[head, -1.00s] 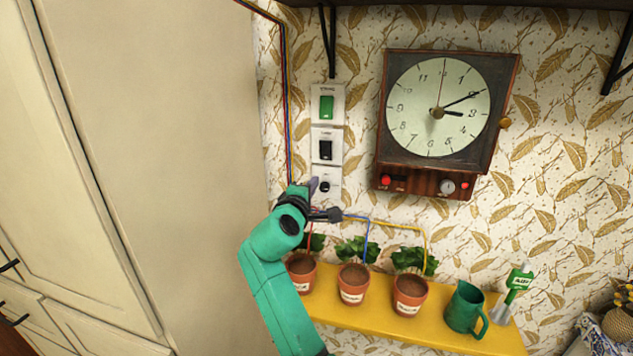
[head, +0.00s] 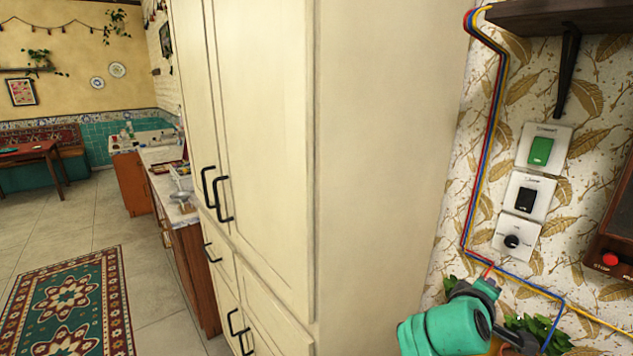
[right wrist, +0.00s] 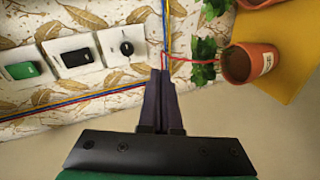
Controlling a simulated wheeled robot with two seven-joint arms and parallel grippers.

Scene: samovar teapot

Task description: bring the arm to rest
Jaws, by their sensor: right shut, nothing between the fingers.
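My right gripper (right wrist: 160,75) is shut and empty, its two dark fingers together in the right wrist view. Its fingertips appear beside the plate with the black knob (right wrist: 127,48); I cannot tell whether they touch the wall. In the head view my right arm (head: 450,328) is at the bottom right, below the knob plate (head: 512,236), and its fingers are not clear there. My left gripper is not in view.
Above the knob are a black switch (head: 527,199) and a green switch (head: 541,151). A potted plant (right wrist: 250,64) on the yellow shelf (right wrist: 290,60) is close to the gripper, with wires along the wall. A tall cream cupboard (head: 385,150) stands left.

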